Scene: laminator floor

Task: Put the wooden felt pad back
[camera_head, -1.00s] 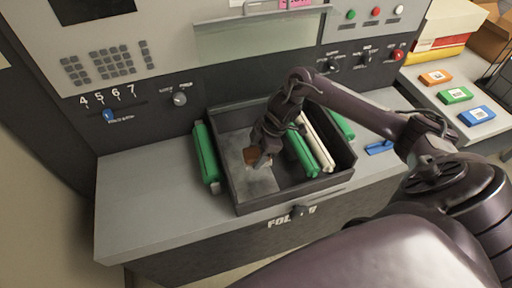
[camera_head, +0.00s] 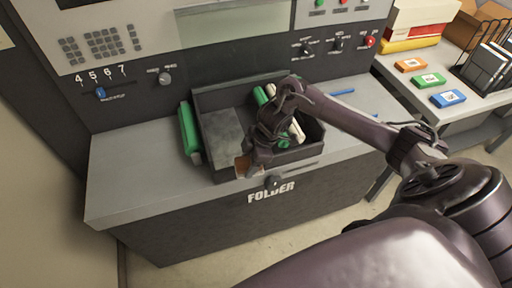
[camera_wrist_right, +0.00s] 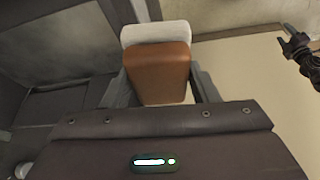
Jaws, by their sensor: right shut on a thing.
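The wooden felt pad, a brown block with a pale felt face, is held in my right gripper. In the right wrist view the pad (camera_wrist_right: 158,72) sits between the two fingers of the right gripper (camera_wrist_right: 162,85). In the head view the pad (camera_head: 242,164) shows small at the front wall of the dark folder tray (camera_head: 310,152), below my right gripper (camera_head: 251,168). I cannot tell whether the pad touches the tray wall.
Green rollers (camera_head: 190,132) lie on the left and right of the tray, with a white roller (camera_head: 297,130) on the right. The grey counter (camera_head: 130,180) is clear at left. A side table at right holds orange, green and blue boxes (camera_head: 448,98).

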